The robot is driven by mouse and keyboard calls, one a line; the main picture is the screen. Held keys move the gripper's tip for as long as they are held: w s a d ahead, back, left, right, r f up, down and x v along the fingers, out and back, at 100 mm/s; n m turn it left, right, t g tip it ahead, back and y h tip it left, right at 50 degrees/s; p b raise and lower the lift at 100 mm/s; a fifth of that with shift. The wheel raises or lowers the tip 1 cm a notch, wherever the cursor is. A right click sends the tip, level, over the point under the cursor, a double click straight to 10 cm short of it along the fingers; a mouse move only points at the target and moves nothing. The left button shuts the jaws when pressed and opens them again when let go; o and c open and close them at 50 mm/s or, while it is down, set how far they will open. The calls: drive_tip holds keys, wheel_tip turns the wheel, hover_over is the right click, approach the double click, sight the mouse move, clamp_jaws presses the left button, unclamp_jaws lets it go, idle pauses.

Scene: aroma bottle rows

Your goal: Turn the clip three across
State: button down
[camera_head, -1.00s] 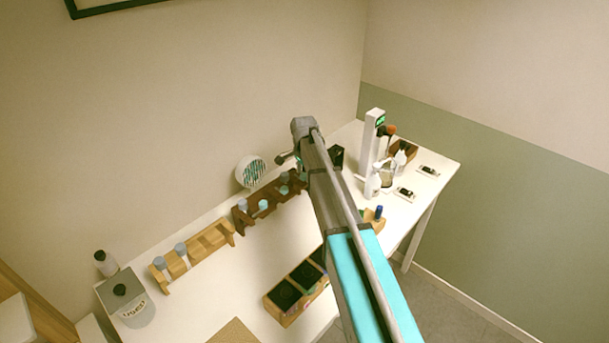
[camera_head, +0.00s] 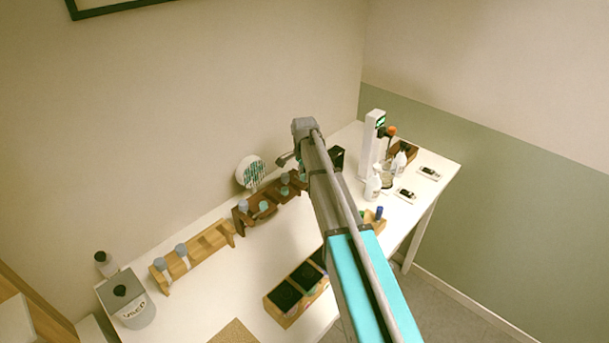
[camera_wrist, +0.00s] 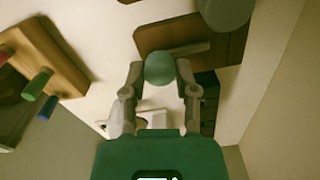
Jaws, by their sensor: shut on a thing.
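My gripper (camera_wrist: 160,80) is shut on a round teal thing (camera_wrist: 160,68) in the wrist view. What this thing is below its rounded end is hidden. In the head view my arm covers the fingers. I cannot tell for sure which thing is the clip; two small black pieces on white cards, a far one (camera_head: 429,173) and a nearer one (camera_head: 406,195), lie at the table's right end. A dark brown rack (camera_head: 268,216) with several bottles stands beside my arm at the back of the table.
A light wooden rack (camera_head: 205,246) with grey-capped bottles is to the left. A round fan-like thing (camera_head: 250,172), a white stand (camera_head: 371,145), spray bottles and a wooden box (camera_head: 283,314) with dark compartments surround my arm. A bin (camera_head: 128,300) is at left.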

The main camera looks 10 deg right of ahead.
drive_tip(key=n, duration=0.4)
drive_tip(key=shift+w, duration=0.1)
drive_tip(key=n, duration=0.9)
drive_tip(key=shift+w+a+n, duration=0.1)
drive_tip(key=shift+n, duration=2)
drive_tip(key=shift+c, duration=1.9)
unclamp_jaws()
drive_tip(key=shift+m, duration=0.5)
